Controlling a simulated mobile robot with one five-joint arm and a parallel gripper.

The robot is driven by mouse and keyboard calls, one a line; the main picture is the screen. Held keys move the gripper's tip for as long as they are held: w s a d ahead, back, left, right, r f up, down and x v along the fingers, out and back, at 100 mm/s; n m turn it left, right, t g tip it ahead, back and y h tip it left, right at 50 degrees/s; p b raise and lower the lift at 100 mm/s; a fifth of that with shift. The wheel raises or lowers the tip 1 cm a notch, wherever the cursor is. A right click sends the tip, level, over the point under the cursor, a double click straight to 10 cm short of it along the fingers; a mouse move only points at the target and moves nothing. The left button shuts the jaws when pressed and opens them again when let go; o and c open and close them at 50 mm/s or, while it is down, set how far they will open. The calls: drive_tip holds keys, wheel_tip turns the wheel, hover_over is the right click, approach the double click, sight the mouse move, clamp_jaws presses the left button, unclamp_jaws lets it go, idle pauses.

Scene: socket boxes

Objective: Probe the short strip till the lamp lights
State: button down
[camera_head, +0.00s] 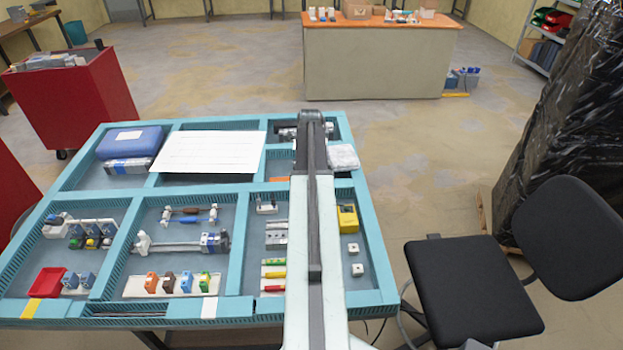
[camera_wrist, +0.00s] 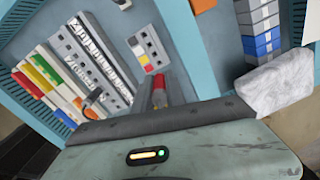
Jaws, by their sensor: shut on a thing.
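My gripper (camera_wrist: 160,100) shows at the lower middle of the wrist view, shut on a slim tool with a red part (camera_wrist: 158,90); its tip is hard to make out. Just beyond it lies a small pale panel (camera_wrist: 147,45) with dark, yellow and red patches. Left of that panel are grey-white socketed strips, one with a row of dark openings (camera_wrist: 100,48) and one beside it (camera_wrist: 72,68). I cannot tell which is the short strip, or whether any lamp is lit. In the head view my arm hides the gripper; grey strips (camera_head: 276,239) show left of it.
Coloured pieces on pale strips (camera_head: 272,275) lie near the grey strips. A yellow box (camera_head: 348,219) and white blocks (camera_head: 356,270) lie right of my arm. A crumpled clear packet (camera_head: 343,157) is farther back. Blue dividers (camera_head: 238,240) split the table. A chair (camera_head: 470,290) stands at right.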

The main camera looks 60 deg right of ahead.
drive_tip(key=shift+f+b, duration=2.65)
drive_tip(key=shift+f, duration=0.05)
drive_tip(key=shift+s+a, duration=0.1)
drive_tip(key=shift+f, duration=0.1)
drive_tip(key=shift+f+b, duration=0.25)
drive_tip(key=shift+b, duration=0.1)
drive_tip(key=c, duration=2.1)
unclamp_jaws()
clamp_jaws()
drive_tip(key=shift+f+b, duration=0.95)
